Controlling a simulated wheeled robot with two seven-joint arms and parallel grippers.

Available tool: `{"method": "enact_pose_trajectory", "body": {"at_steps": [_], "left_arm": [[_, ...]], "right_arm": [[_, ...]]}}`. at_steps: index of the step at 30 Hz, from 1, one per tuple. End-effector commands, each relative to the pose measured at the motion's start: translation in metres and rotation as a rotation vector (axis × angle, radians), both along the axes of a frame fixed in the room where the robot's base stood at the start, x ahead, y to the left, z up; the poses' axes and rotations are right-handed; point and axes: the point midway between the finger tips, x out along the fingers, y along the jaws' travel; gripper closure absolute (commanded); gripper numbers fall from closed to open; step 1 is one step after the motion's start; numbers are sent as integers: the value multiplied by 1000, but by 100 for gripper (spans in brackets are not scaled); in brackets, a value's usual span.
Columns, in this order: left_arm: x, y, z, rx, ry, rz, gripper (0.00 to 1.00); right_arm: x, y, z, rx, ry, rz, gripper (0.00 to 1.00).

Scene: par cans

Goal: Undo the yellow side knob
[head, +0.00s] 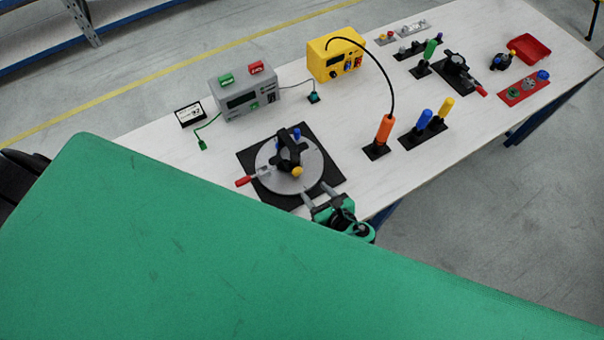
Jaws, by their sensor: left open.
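The yellow side knob (297,172) sits low on the near side of a black par can (287,154). The can stands on a round grey disc (268,179) on a black square base. Blue knobs show at the can's top and side. My left gripper (316,191) is open, with its two grey fingers at the disc's near right edge. It is just below and right of the yellow knob, apart from it and empty. My right gripper is out of view.
A red-handled clamp (243,181) is at the disc's left. Grey (245,96) and yellow (336,56) instrument boxes stand behind. An orange-handled tool (384,130) and blue and yellow handles stand right on the white table (430,165). The lower view is blocked.

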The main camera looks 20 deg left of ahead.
Motion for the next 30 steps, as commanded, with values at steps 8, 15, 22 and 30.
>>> {"method": "enact_pose_trajectory", "body": {"at_steps": [8,15,22,30], "left_arm": [[32,43,-19,2,0,0,50],[44,60,-30,1,0,1,50],[46,62,-32,-1,-1,0,50],[46,62,-31,-1,-1,0,83]], "right_arm": [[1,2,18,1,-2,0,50],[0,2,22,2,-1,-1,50],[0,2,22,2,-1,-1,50],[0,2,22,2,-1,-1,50]]}}
